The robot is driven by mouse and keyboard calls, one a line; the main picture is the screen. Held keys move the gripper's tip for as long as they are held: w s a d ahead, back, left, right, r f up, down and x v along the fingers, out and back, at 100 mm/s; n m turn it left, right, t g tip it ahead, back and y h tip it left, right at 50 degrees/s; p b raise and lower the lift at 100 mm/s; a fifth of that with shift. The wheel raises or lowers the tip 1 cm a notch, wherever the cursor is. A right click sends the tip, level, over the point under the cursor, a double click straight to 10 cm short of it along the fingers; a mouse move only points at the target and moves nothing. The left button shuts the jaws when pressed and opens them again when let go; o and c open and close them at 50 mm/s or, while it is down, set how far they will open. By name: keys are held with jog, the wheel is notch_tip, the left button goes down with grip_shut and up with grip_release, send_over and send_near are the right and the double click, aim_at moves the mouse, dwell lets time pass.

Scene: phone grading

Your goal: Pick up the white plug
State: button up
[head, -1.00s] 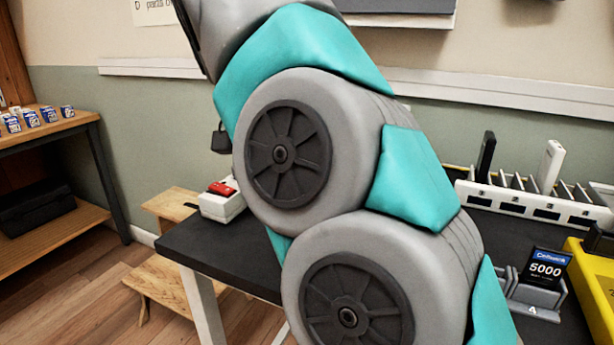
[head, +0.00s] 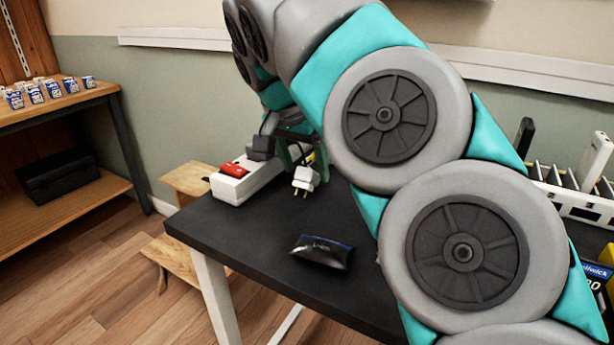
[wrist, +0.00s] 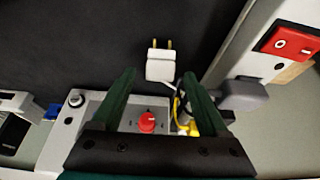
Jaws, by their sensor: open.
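The white plug (head: 306,180) is on the dark table near the power strip, with its two metal pins showing. In the wrist view the white plug (wrist: 160,68) is just beyond my open fingertips, roughly centred between them, pins pointing away. My gripper (wrist: 158,85) is open with dark green fingers and nothing between the tips. In the head view my gripper (head: 296,152) is partly hidden behind the arm, right by the plug. A pale cable runs from the plug's back.
A white power strip (head: 232,189) with a red switch (head: 234,170) and a dark grey plug (head: 261,147) lies to the left. A black pouch (head: 322,251) lies nearer the front edge. A grey box with a red knob (wrist: 147,122) shows under my gripper.

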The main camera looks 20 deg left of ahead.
jog(key=shift+x, duration=1.1)
grip_shut()
